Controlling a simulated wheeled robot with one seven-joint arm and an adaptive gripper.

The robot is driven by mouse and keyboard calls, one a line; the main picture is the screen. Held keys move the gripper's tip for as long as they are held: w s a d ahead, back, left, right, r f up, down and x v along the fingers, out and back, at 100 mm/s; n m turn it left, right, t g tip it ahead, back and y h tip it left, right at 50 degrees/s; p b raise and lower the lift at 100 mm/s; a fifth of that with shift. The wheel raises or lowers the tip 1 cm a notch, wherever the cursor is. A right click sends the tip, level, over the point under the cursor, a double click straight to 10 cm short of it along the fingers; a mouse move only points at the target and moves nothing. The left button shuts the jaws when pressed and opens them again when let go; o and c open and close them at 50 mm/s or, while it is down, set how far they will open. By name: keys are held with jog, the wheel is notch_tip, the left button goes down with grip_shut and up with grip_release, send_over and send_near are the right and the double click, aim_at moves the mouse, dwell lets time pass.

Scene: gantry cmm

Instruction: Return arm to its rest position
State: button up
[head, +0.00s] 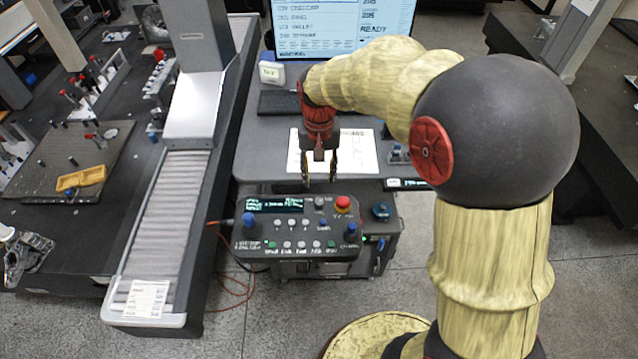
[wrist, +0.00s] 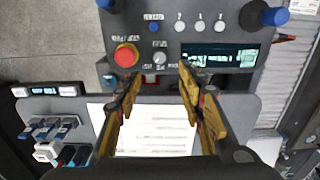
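My gripper (head: 320,172) hangs from the arm above the front edge of the grey desk, just behind the control panel (head: 298,240). In the wrist view its two yellow fingers (wrist: 160,88) are spread apart with nothing between them. The arm reaches forward from the right side of the head view, with its forearm over the desk. The panel shows in the wrist view too (wrist: 225,95), with a red mushroom button (wrist: 126,55) and a lit green display.
A white sheet (head: 355,150) lies on the desk below the gripper. A monitor (head: 340,25) and keyboard (head: 278,103) stand behind. A ribbed bellows rail (head: 165,210) and a dark machine table with clamps are at left. Bare floor shows at lower centre.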

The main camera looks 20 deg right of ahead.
jog(key=shift+r, duration=0.35)
dwell(0.3)
jog(key=s+f+n+t+b, duration=0.2)
jog(key=s+t+b, duration=0.3)
jog(key=s+b, duration=1)
jog(key=s+n, duration=0.1)
jog(key=s, duration=0.6)
jog(key=shift+f+t, duration=0.2)
jog(key=shift+t, duration=0.1)
jog(key=shift+r, duration=0.1)
jog(key=shift+c, duration=0.2)
dwell(0.6)
